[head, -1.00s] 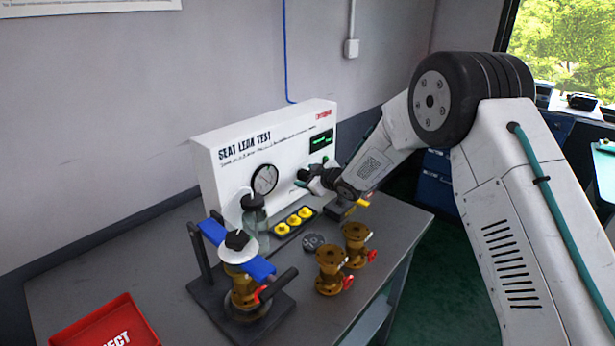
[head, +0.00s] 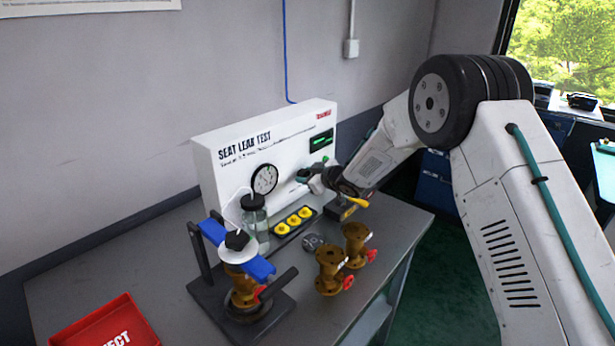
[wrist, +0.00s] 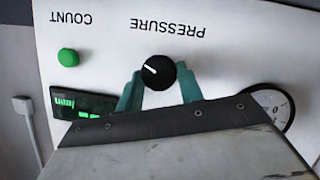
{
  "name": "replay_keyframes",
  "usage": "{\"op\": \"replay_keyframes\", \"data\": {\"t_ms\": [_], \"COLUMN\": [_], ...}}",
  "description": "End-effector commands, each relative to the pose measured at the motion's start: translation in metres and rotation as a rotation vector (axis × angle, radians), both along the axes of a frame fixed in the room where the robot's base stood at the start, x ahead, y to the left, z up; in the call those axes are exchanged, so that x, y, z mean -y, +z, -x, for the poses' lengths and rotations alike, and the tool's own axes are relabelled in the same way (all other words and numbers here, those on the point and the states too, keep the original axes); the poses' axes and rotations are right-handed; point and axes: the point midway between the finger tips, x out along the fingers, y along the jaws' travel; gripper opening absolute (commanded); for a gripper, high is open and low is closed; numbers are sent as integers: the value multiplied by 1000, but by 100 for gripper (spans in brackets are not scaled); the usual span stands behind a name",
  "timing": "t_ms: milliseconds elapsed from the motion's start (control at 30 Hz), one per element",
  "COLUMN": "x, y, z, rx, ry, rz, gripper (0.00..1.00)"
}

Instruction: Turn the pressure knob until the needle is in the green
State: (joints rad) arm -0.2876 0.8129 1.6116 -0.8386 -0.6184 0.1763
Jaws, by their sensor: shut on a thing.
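The black pressure knob (wrist: 157,70) with a white pointer line sits on the white test panel under the word PRESSURE, which reads upside down in the wrist view. My gripper (wrist: 159,80) has its two teal fingers closed on either side of the knob. In the head view my gripper (head: 305,176) is at the panel front and hides the knob. The round gauge (head: 264,179) is on the panel to its left. It also shows in the wrist view (wrist: 274,104), partly covered by my gripper body. The needle's place against any green band is too small to tell.
A green COUNT button (wrist: 68,57) and a green-lit display (head: 321,141) are near the knob. Below the panel are a jar (head: 255,222), a tray of yellow caps (head: 281,229), brass valves (head: 330,270), a clamped valve (head: 243,290) and a red bin (head: 75,325).

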Motion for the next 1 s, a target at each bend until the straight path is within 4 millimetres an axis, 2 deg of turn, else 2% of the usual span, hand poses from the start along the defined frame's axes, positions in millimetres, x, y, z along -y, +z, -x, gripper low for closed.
{"op": "replay_keyframes", "data": {"t_ms": [1000], "x": [6], "y": [-2], "z": [-7], "rx": [-668], "ry": [0], "rz": [-519], "gripper": [14]}}
